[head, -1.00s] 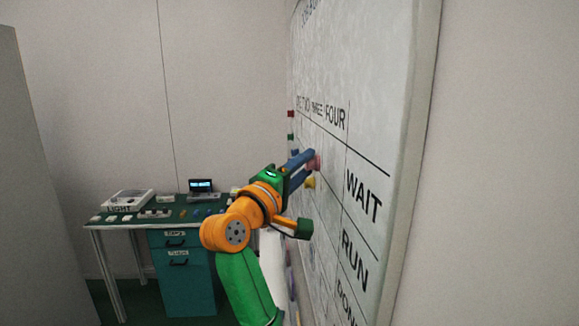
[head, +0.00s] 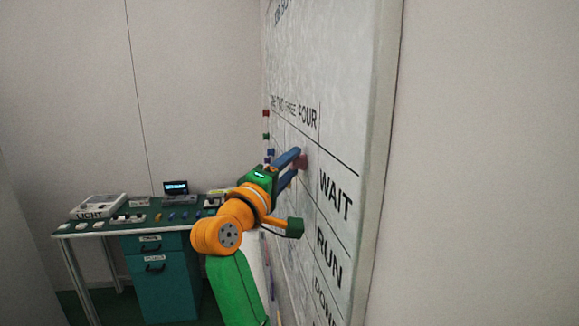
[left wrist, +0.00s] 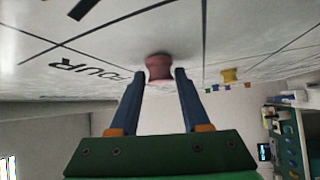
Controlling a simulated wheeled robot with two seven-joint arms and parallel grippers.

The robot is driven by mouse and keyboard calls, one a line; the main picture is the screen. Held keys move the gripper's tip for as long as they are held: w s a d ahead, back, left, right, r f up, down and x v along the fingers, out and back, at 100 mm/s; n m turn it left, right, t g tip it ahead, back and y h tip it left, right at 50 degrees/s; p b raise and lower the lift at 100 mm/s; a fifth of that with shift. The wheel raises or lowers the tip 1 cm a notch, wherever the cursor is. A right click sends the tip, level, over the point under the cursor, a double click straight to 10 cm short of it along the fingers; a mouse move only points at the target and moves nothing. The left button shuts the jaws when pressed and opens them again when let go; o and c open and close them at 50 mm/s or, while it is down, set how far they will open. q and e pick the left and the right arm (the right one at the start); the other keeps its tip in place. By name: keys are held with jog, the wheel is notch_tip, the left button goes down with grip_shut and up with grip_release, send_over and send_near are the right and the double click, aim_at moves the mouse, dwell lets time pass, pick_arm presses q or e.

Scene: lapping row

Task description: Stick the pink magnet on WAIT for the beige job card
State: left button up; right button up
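The pink magnet (head: 301,162) is between the fingertips of my left gripper (head: 296,163), beside the whiteboard (head: 343,100). In the left wrist view my left gripper (left wrist: 161,75) is shut on the pink magnet (left wrist: 159,67), whose far end is at or very near the board. Whether it touches cannot be told. The word WAIT (head: 336,196) is right of the magnet, and FOUR (head: 308,118) is above it. I cannot make out the beige job card. My right gripper is not in view.
A yellow magnet (left wrist: 230,75) sits on the board to the right in the left wrist view. More small coloured magnets line the board's far edge. A bench (head: 132,218) with a laptop (head: 176,190) and a teal drawer cabinet (head: 165,280) stands at the back left.

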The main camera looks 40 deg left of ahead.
pick_arm(q)
jog(key=o, duration=0.3)
jog(key=shift+s+f, duration=0.15)
jog(key=shift+s, duration=0.15)
jog(key=b+v, duration=0.2)
jog(key=v, duration=0.4)
jog(key=shift+s+b, duration=0.25)
jog(key=shift+b, duration=0.15)
